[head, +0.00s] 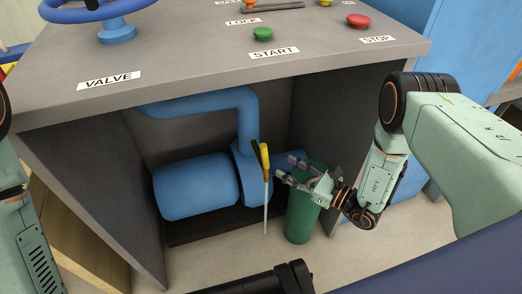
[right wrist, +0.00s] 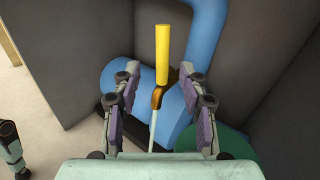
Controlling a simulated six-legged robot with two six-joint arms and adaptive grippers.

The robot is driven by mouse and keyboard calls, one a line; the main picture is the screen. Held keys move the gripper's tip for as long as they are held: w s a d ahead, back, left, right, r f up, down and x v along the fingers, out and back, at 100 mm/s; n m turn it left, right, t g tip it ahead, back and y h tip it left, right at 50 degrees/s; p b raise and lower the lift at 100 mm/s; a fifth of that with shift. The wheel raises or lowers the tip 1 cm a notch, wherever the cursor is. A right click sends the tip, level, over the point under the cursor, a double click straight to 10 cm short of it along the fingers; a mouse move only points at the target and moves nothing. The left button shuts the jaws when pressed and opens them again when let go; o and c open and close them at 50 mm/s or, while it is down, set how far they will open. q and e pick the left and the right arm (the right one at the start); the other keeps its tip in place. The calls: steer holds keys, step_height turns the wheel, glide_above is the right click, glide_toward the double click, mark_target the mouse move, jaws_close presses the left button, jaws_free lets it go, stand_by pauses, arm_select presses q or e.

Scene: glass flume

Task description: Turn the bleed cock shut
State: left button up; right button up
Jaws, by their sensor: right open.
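The bleed cock shows in the head view as a yellow handle (head: 265,155) in front of the blue pump, with a dark bar beside it. In the right wrist view its yellow handle (right wrist: 162,55) points up the picture above a small brass body (right wrist: 157,97). A thin pale streak, looking like a jet of water, runs down below it. My right gripper (head: 287,168) is open, just right of the cock. In the right wrist view its fingers (right wrist: 160,72) stand on either side of the handle, with gaps on both sides. My left gripper is not in view.
A blue pump (head: 197,187) with a bent pipe fills the recess under the grey console (head: 185,60). A green cylinder (head: 299,222) stands below my right gripper. The console top carries a blue valve wheel (head: 88,11), a green button (head: 262,34) and a red button (head: 358,20).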

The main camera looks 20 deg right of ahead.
mark_target(267, 154)
steer(key=b+x, duration=0.2)
steer(key=x, duration=0.4)
steer(key=shift+w+r, duration=0.2)
steer(key=shift+w, duration=0.15)
steer(key=shift+w+a+r+b, duration=0.1)
steer(key=shift+w+a+b, duration=0.2)
steer(key=shift+w+a, duration=0.15)
jaws_close()
